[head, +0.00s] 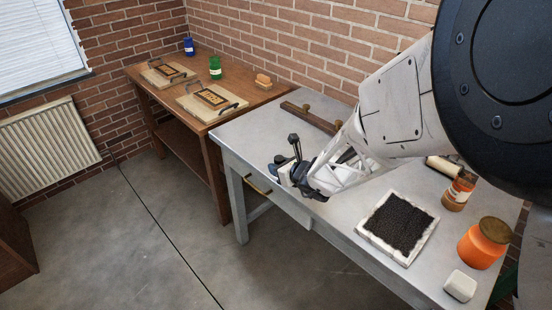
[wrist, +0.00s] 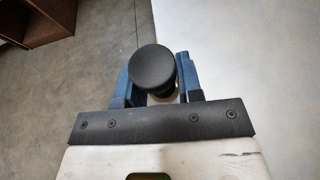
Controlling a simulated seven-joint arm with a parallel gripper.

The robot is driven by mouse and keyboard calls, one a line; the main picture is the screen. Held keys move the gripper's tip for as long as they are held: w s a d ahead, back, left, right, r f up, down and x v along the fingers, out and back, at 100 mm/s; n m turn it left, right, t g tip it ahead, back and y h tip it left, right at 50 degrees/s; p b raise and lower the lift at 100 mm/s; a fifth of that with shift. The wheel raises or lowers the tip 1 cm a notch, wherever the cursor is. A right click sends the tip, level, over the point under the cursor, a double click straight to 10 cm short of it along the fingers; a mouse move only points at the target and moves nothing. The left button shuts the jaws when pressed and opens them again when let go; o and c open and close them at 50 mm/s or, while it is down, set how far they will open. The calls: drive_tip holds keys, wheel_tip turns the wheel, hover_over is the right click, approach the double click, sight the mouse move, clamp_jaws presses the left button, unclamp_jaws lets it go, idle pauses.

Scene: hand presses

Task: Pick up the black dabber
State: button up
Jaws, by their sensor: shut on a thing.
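The black dabber shows in the wrist view as a round black knob (wrist: 152,68) between the two blue fingers of my gripper (wrist: 156,85). My gripper is shut on it. In the head view my gripper (head: 284,172) is at the front left edge of the grey metal table (head: 245,128), and the dabber's dark knob and stem (head: 294,140) stick up from it. The dabber's lower end is hidden behind the gripper, and I cannot tell how high it is above the table.
A tray with a black textured pad (head: 399,222), an orange jar (head: 484,243), a brown-orange jar (head: 458,191) and a white block (head: 460,286) stand on the table's right. A wooden bar (head: 310,117) lies behind. A wooden table (head: 140,75) with two presses adjoins at left.

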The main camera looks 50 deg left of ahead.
drive_tip(key=s+d, duration=0.3)
drive_tip(key=d, duration=0.3)
drive_tip(key=shift+s+r, duration=0.35)
drive_tip(key=shift+s, duration=0.05)
